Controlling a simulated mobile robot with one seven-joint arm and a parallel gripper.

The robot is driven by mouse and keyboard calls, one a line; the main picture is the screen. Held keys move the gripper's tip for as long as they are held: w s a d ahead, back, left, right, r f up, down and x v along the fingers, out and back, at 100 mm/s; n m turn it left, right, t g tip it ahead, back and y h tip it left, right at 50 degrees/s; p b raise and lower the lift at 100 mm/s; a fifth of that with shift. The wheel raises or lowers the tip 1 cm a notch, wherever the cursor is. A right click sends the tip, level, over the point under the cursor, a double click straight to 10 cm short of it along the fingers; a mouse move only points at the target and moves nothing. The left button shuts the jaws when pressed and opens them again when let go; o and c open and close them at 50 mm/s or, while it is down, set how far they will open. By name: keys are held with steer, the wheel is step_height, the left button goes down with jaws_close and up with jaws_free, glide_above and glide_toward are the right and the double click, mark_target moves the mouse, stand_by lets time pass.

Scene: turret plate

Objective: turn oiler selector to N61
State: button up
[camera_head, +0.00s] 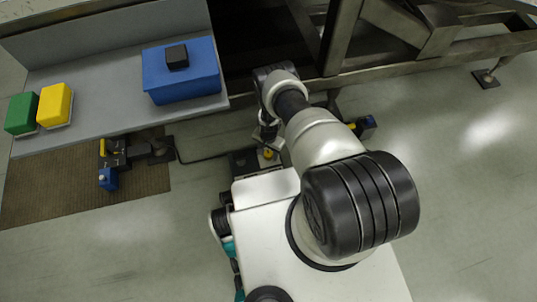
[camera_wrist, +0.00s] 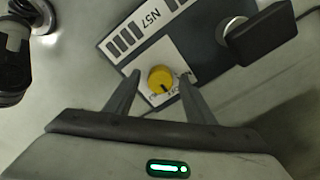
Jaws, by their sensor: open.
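The oiler selector is a round yellow knob (camera_wrist: 161,78) with a dark pointer mark at its lower edge, on a white and dark plate (camera_wrist: 128,30). The label N57 (camera_wrist: 148,27) reads tilted on the plate, above the knob. Another label below right of the knob is partly hidden by my right finger and I cannot read it. My gripper (camera_wrist: 159,74) is open, with one finger on each side of the knob; I cannot tell whether they touch it. In the head view the knob (camera_head: 268,154) shows small beside my gripper, beyond my white base.
A grey bench (camera_head: 100,105) with a blue box (camera_head: 183,84), a yellow block (camera_head: 55,105) and a green block (camera_head: 21,114) lies to the left. A metal frame (camera_head: 400,60) crosses the back.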

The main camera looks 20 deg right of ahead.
steer(key=shift+f, duration=0.3)
steer(key=c, duration=1.1)
steer(key=n, duration=1.1)
steer(key=shift+n, duration=0.4)
